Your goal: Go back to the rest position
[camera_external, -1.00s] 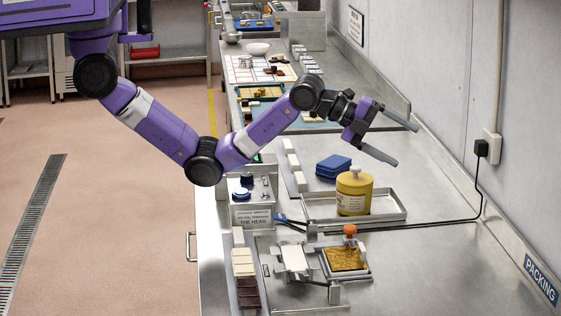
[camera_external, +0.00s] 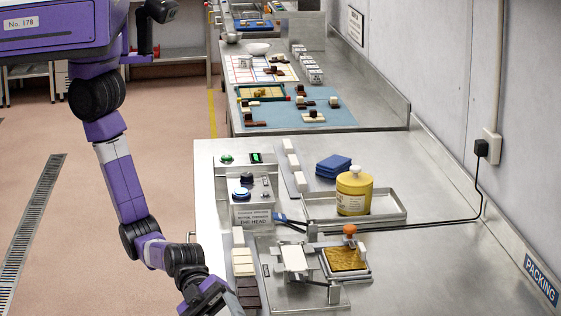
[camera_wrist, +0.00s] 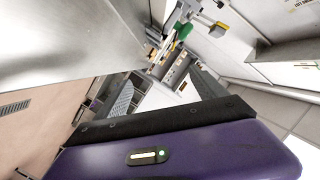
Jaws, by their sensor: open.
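My gripper (camera_wrist: 164,92) is open and empty in the wrist view, its two grey fingers spread apart. In the external view my purple arm hangs down and folds low, left of the bench (camera_external: 206,200). The dark wrist end (camera_external: 208,297) is by the bench's near left edge. The fingertips are cut off or hidden there, so I cannot tell whether anything touches the bench.
Near the wrist is a rack of cream and dark brown bars (camera_external: 245,262). Beside it are a fixture with an orange knob (camera_external: 349,229), a yellow jar (camera_external: 354,191) in a tray (camera_external: 393,211), blue blocks (camera_external: 333,166) and a button box (camera_external: 252,213). Floor left is clear.

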